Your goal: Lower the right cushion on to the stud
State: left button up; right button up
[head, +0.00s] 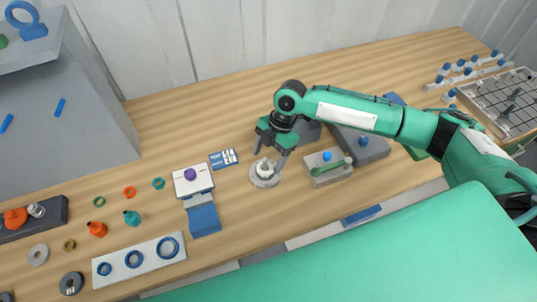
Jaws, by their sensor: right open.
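My right gripper (268,159) is open and points down. It is just above a round light-grey base (265,180) with a small whitish raised part (265,168) in its middle. The fingers show on either side of that raised part. I cannot tell whether they touch it. I cannot make out for sure which piece is the cushion or the stud, and the gripper partly covers this spot. My left gripper is not in view.
Left of the base are a white block with a purple knob (190,174), a blue block (204,220) and a blue-white card (223,159). A grey block with a green handle (345,163) stands to the right. Wood is bare behind the card.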

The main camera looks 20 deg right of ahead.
jog(key=b+v, duration=0.3)
jog(key=v, duration=1)
jog(key=shift+d+r, duration=0.2)
jog(key=shift+r, duration=0.1)
